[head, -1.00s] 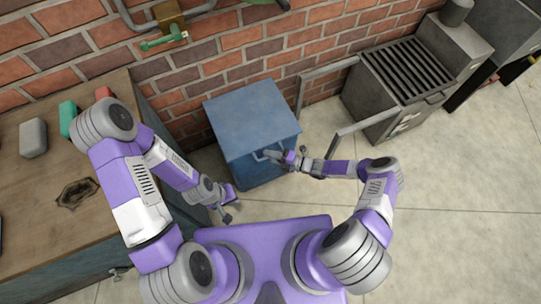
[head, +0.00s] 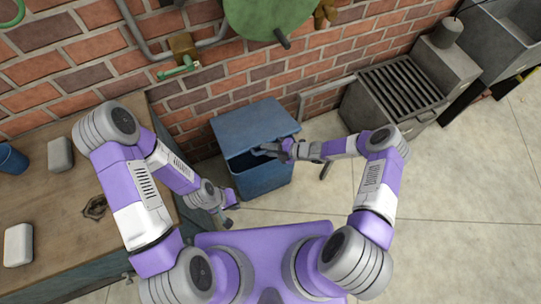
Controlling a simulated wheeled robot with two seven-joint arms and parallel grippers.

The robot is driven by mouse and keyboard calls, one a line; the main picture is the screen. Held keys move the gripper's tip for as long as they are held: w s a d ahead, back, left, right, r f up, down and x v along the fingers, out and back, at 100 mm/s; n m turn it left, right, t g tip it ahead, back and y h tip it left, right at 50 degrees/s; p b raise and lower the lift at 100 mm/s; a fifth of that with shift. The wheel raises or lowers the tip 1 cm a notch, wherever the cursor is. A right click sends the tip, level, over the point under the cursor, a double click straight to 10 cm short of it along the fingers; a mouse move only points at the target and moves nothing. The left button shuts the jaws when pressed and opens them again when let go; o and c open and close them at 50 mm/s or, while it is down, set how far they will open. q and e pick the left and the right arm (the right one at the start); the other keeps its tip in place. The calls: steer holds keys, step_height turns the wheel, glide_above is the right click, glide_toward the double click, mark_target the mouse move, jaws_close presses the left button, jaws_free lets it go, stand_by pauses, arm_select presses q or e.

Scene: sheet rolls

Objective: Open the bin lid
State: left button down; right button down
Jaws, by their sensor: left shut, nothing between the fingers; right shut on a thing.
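The blue bin (head: 265,179) stands on the floor against the brick wall, ahead of my body. Its blue lid (head: 252,124) is raised a little at the front edge, and a dark gap shows between lid and bin body. My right gripper (head: 276,150) is at the front edge of the lid, shut on the lid's handle, which it mostly hides. My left gripper (head: 228,216) is low, left of and nearer than the bin, shut and empty, apart from the bin.
A wooden workbench (head: 60,210) with several small objects is at the left. A grey grill-like unit (head: 395,95) stands to the right of the bin. A green round thing (head: 270,12) is on the wall above. The floor (head: 450,200) at right is clear.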

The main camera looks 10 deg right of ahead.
steer(key=w+a+r+p, duration=0.1)
steer(key=w+r, duration=0.2)
steer(key=r, duration=0.3)
steer(key=shift+w, duration=0.2)
steer(key=shift+r, duration=0.1)
steer(key=c, duration=1.1)
jaws_free()
steer(key=shift+a, duration=0.1)
steer(key=p+v, duration=0.1)
steer(key=v, duration=0.6)
steer(key=shift+d, duration=0.3)
steer(key=shift+s, duration=0.2)
